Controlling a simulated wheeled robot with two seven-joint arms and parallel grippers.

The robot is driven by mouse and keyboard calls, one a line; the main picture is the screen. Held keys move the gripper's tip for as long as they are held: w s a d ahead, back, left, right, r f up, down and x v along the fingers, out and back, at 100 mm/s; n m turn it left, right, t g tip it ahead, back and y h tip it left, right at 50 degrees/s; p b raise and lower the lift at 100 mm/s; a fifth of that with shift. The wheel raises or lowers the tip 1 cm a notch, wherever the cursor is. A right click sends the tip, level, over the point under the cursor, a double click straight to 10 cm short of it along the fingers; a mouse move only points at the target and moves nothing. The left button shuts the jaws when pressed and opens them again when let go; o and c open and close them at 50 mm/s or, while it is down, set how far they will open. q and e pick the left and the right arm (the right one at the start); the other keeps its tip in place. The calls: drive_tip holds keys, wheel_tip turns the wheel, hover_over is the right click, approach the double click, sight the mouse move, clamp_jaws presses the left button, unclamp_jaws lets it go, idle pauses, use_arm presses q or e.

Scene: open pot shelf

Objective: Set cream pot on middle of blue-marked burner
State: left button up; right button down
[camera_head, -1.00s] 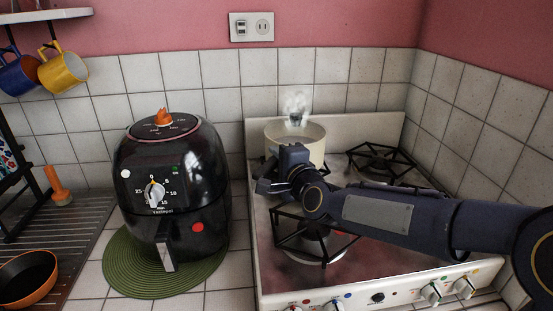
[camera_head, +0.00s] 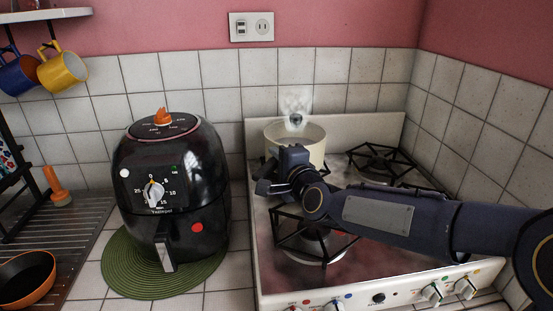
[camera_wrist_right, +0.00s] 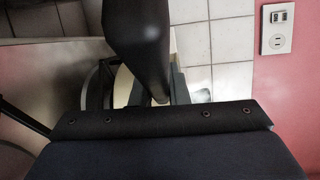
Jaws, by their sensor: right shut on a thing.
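The cream pot (camera_head: 310,150) stands upright at the back left of the stove, with white steam above it. My right gripper (camera_head: 270,183) is at the pot's front left side, shut on the pot; its fingertips and the exact grip are mostly hidden. In the right wrist view a cream strip of the pot (camera_wrist_right: 123,86) shows beside the dark gripper parts. Blue marks (camera_head: 336,299) show by a knob on the stove's front panel; I cannot tell which burner they belong to. My left gripper is out of view.
The front left burner (camera_head: 312,240) and back right burner (camera_head: 380,162) carry black grates without pots. My right arm crosses the stove. A black air fryer (camera_head: 170,190) stands close left on a green mat (camera_head: 122,270). An orange pan (camera_head: 28,278) lies far left.

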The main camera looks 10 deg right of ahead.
drive_tip(key=shift+b, duration=0.3)
drive_tip(key=c, duration=1.3)
unclamp_jaws()
drive_tip(key=shift+s+f, duration=0.1)
drive_tip(key=shift+f, duration=0.3)
drive_tip(key=v, duration=0.4)
drive_tip(key=b+v, duration=0.1)
drive_tip(key=v, duration=0.2)
drive_tip(key=shift+s+r, duration=0.3)
drive_tip(key=shift+d, duration=0.1)
